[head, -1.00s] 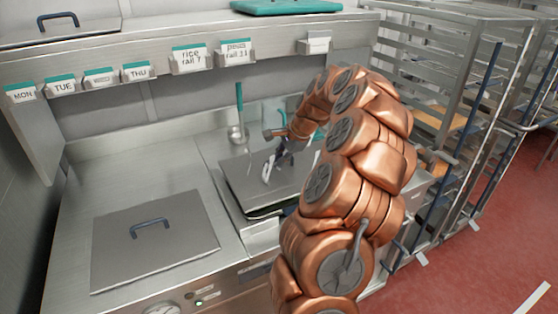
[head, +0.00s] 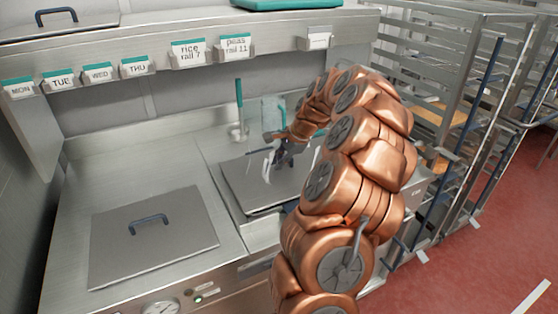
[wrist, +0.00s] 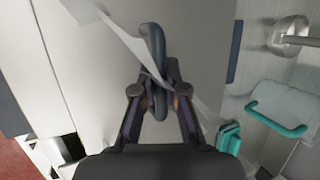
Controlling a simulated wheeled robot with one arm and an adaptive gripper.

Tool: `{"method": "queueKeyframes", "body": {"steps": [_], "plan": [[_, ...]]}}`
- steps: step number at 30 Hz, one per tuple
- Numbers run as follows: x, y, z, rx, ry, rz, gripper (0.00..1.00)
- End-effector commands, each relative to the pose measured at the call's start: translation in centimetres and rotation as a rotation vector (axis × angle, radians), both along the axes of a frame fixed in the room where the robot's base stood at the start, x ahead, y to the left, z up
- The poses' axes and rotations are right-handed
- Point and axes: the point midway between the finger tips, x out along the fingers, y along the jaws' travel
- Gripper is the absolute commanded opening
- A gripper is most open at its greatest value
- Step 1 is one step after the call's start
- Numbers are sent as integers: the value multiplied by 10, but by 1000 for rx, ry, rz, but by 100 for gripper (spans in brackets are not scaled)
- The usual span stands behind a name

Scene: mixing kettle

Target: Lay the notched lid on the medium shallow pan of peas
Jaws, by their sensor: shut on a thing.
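My gripper (head: 278,160) is shut on the blue bar handle (wrist: 155,50) of a flat grey lid. In the head view the lid (head: 240,183) lies level, or nearly so, over the right part of the counter. It covers whatever is under it; no pan or peas show. I cannot tell whether it touches what is below. In the wrist view the lid (wrist: 80,75) fills the middle, and a pale strip crosses near the fingers. No notch can be made out clearly.
Another grey lid (head: 120,250) with a blue handle lies on the counter at left. A ladle (head: 239,100) with a teal handle stands behind. A clear panel with a teal handle (wrist: 285,125) is at right in the wrist view. Rack (head: 440,60) stands right; label shelf (head: 150,45) above.

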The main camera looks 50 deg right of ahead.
Motion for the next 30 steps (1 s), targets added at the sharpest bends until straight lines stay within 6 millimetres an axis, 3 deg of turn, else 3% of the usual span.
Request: {"method": "queueKeyframes", "body": {"steps": [29,30], "plan": [[0,-1,-6,-3,-5,-2,0],[0,-1,-6,-3,-5,-2,15]]}}
